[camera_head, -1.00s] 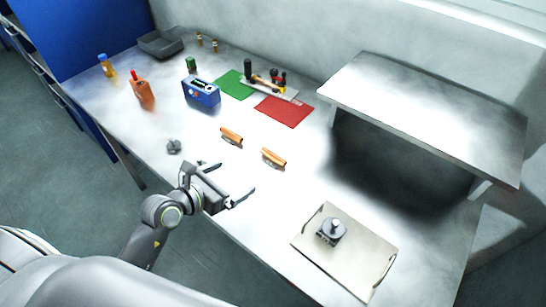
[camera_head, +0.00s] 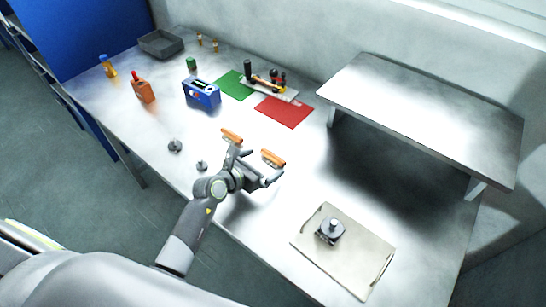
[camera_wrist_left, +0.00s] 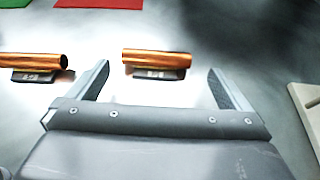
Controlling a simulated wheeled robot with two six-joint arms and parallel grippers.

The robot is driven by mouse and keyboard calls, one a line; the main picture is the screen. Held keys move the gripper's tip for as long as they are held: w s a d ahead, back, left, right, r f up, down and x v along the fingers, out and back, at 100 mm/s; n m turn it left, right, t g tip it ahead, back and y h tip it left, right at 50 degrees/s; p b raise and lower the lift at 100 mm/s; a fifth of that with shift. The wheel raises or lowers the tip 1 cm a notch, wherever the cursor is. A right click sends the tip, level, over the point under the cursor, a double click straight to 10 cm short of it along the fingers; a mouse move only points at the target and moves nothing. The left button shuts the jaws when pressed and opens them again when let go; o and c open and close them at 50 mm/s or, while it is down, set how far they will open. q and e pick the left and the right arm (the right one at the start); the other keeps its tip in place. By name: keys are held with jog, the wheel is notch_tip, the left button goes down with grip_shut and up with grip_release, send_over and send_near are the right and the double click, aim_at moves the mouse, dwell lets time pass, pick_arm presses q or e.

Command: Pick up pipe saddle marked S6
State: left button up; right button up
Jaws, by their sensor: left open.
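Two orange-copper pipe pieces, each on a dark saddle with a small label, lie on the metal table. The left pipe (camera_head: 232,136) and the right pipe (camera_head: 273,158) also show in the left wrist view. There, the left saddle (camera_wrist_left: 34,77) and the right saddle (camera_wrist_left: 157,73) have labels too blurred to read surely, so I cannot tell which is S6. My left gripper (camera_head: 259,164) is open and empty. In the wrist view its fingers (camera_wrist_left: 158,75) point towards the right saddle, one at either side in the picture. My right gripper is not in view.
A beige tray (camera_head: 308,236) with a grey fitting (camera_head: 330,230) stands right of the gripper. A raised metal shelf (camera_head: 425,110) stands at the back right. Small grey pieces (camera_head: 175,146) lie left of the arm. A blue box (camera_head: 202,92) and green and red mats (camera_head: 284,111) lie farther back.

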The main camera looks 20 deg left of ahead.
aim_at(271, 158)
pick_arm(q)
jog(key=shift+x, duration=2.35)
jog(key=shift+a, duration=0.2)
